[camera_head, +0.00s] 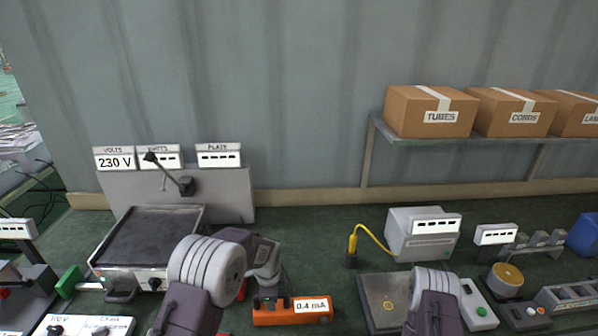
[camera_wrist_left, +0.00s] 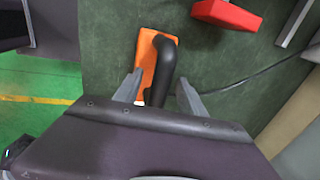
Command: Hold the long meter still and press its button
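The long meter (camera_head: 282,317) is an orange bar lying on the green bench top, with a white display reading 0.4 mA. In the left wrist view the meter's orange body (camera_wrist_left: 146,56) shows with a black curved handle (camera_wrist_left: 165,62). My left gripper (camera_wrist_left: 158,93) is open, a finger on each side of the handle's near end, with gaps visible. In the head view my left arm's wrist (camera_head: 208,268) is just left of the meter and its fingertips are hard to make out. My right arm's wrist (camera_head: 436,290) is at the lower right; its fingers are hidden. I cannot pick out the button.
A hot plate (camera_head: 150,238) stands left, before a panel with displays. A grey plate (camera_head: 378,300) and a grey box (camera_head: 405,240) with a yellow lead stand right of the meter. A red block (camera_wrist_left: 227,15) lies near the meter in the wrist view. Shelf boxes (camera_head: 430,110) are behind.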

